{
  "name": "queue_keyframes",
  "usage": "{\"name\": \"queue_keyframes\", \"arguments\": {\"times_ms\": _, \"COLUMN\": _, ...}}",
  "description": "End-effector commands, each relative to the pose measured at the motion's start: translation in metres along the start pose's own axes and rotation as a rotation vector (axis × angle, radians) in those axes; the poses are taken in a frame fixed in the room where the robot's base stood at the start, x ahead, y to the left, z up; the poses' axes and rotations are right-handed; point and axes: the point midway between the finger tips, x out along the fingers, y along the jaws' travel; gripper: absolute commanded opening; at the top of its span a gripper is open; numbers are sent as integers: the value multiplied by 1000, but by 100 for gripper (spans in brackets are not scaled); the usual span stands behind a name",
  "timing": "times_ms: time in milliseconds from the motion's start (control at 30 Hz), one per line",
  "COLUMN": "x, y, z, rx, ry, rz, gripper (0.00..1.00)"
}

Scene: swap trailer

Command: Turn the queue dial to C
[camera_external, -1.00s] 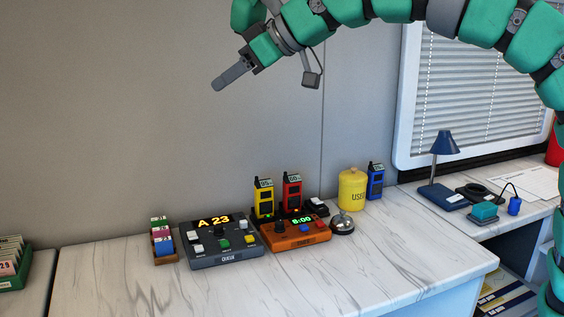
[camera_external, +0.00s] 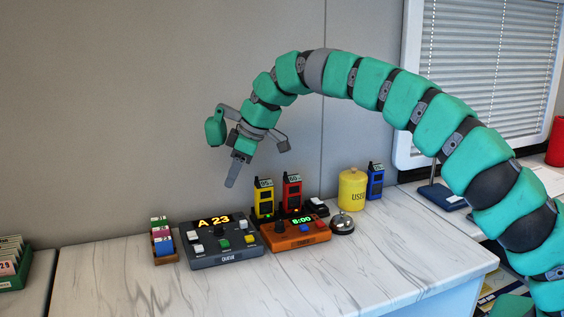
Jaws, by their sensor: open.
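The queue console (camera_external: 221,255) is a dark grey box on the marble counter, with a lit display (camera_external: 213,221) reading "A 23". Its front label looks like "QUEUE". A dark round dial (camera_external: 219,231) sits in the middle under the display, with white, green and yellow buttons around it. The dial's pointer is too small to read. My gripper (camera_external: 233,180) points down above the console, apart from it and a little right of the dial. It is empty. Its fingers overlap in this view, so the gap between them is hidden.
An orange console (camera_external: 294,238) reading "8:00" stands close on the right, with yellow (camera_external: 263,198) and red (camera_external: 292,192) handsets behind it. A bell (camera_external: 342,224) and yellow canister (camera_external: 352,189) are farther right. A ticket rack (camera_external: 162,240) stands left. The front counter is clear.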

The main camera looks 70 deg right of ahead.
Motion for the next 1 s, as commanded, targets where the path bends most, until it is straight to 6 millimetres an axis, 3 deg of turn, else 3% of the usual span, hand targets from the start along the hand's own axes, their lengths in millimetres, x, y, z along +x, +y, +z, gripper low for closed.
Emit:
{"name": "queue_keyframes", "arguments": {"times_ms": 133, "x": 13, "y": 9, "z": 12, "rx": -7, "ry": -29, "rz": -13, "gripper": 47}}
{"name": "queue_keyframes", "arguments": {"times_ms": 367, "x": 30, "y": 10, "z": 16, "rx": -10, "ry": -35, "rz": -17, "gripper": 47}}
{"name": "queue_keyframes", "arguments": {"times_ms": 800, "x": 110, "y": 8, "z": 20, "rx": -8, "ry": -38, "rz": -20, "gripper": 47}}
{"name": "queue_keyframes", "arguments": {"times_ms": 1000, "x": 136, "y": 8, "z": 20, "rx": -9, "ry": -35, "rz": -17, "gripper": 47}}
